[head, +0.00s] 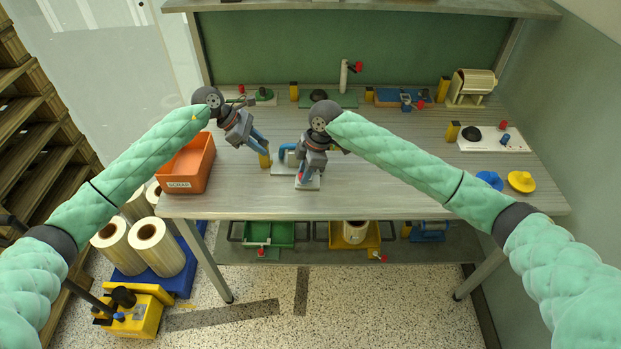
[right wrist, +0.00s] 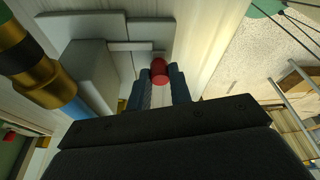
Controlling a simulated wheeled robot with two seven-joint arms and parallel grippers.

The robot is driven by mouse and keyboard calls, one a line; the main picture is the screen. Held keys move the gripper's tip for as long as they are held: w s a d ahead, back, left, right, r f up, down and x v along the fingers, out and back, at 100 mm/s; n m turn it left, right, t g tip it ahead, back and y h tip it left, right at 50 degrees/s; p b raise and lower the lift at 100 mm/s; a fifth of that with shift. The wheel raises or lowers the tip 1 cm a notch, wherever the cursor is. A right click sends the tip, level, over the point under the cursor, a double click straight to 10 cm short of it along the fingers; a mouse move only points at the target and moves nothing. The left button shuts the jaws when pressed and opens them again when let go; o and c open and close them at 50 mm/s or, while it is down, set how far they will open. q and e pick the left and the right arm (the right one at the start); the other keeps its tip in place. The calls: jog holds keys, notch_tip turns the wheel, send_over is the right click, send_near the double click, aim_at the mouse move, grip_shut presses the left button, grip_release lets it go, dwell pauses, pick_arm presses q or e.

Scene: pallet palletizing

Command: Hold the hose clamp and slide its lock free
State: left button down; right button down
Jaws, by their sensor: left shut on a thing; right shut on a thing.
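My left gripper (head: 259,144) is shut with its fingertips at a small yellow piece (head: 265,160) above the bench. Its exact grip is too small to see. My right gripper (head: 303,176) points down at a pale plate (head: 309,184) on the bench. In the right wrist view its blue fingers (right wrist: 163,80) are shut on a red cylinder (right wrist: 159,67), which looks like the lock. Grey blocks (right wrist: 92,70) stand beside it. A blue-and-white part (head: 286,154) sits just left of the right gripper. I cannot tell which part is the hose clamp.
An orange bin (head: 187,170) stands at the bench's left end. A brass cylinder (right wrist: 40,72) with dark and blue bands is close to the right gripper. Several fixtures line the back. Blue (head: 489,179) and yellow (head: 521,181) pieces lie right. The bench's front middle is clear.

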jog(key=c, duration=1.2)
grip_release()
jog(key=shift+r, duration=0.1)
jog(key=v, duration=1.2)
jog(key=shift+d, duration=0.1)
